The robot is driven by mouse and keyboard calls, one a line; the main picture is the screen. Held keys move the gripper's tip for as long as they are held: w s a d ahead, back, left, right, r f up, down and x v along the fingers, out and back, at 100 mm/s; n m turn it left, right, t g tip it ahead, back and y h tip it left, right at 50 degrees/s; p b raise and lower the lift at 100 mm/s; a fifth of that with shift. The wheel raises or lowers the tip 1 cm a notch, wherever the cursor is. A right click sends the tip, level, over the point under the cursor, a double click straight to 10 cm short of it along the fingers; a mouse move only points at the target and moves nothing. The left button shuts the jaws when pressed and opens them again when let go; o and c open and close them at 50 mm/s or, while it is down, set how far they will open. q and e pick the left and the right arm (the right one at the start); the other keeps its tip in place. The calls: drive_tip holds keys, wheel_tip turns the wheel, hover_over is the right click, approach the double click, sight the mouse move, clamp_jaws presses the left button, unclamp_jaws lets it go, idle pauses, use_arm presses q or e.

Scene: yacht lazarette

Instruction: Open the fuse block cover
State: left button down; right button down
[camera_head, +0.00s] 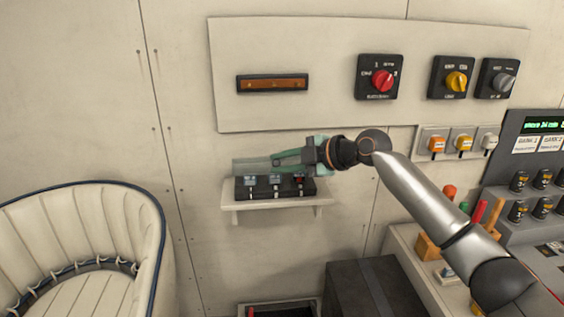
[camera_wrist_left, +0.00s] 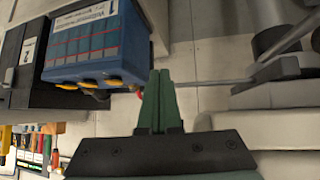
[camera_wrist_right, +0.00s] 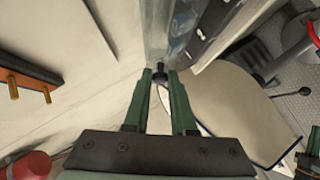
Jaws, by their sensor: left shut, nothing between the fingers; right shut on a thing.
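The dark fuse block (camera_head: 262,190) sits on a small white wall shelf, with several small switches along its front. Its clear cover (camera_head: 250,164) shows as a pale greenish strip along the top of the block; its exact tilt is hard to tell. My right gripper (camera_head: 275,160) reaches in from the right at the cover. In the right wrist view its fingers (camera_wrist_right: 160,78) are shut on a small black knob (camera_wrist_right: 159,67) at the end of the clear cover (camera_wrist_right: 168,28). My left gripper (camera_wrist_left: 158,75) is shut and empty, away from the block.
The wall panel above carries a brown strip (camera_head: 272,84) and rotary switches, red (camera_head: 382,80) and yellow (camera_head: 456,81). A cream seat (camera_head: 80,230) stands at left, a dark box (camera_head: 372,290) below. In the left wrist view, a blue box (camera_wrist_left: 100,45) is beside my left fingers.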

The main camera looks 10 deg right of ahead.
drive_tip(key=c, duration=0.8)
unclamp_jaws()
drive_tip(key=shift+o, duration=0.2)
drive_tip(key=b+v, duration=0.3)
drive_tip(key=v, duration=0.9)
drive_tip(key=shift+d, duration=0.15)
drive_tip(key=shift+s, duration=0.1)
